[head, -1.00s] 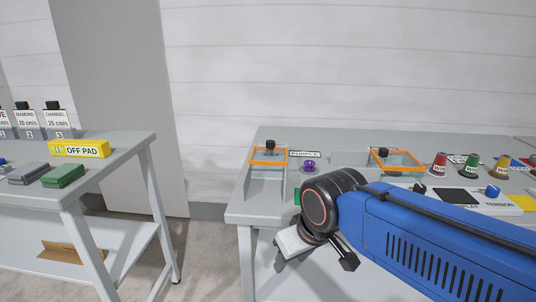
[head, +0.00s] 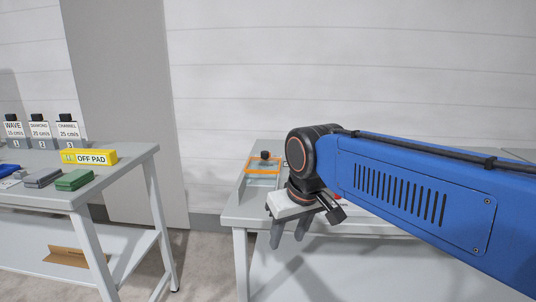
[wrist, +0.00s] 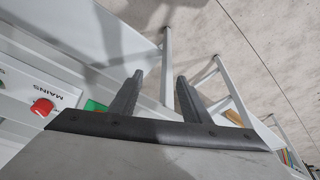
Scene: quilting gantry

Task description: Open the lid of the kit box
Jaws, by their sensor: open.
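An orange-rimmed box (head: 250,167) with a black knob (head: 264,155) sits at the back left of the right-hand table in the head view. No label I can read marks it as the kit box, and I cannot tell whether its lid is separate from the rim. My gripper (head: 289,238) hangs in front of the table's front edge, nearer than the box and a little to its right, apart from it. Its two fingers point down and are open and empty; they also show spread in the wrist view (wrist: 160,80). The box is not seen in the wrist view.
A red knob (wrist: 42,107) marked MAINS and a green piece (wrist: 95,105) show in the wrist view. My blue arm hides most of the right table (head: 236,212). A left table holds a yellow OFF PAD block (head: 89,157) and a green block (head: 75,180). A floor gap separates the tables.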

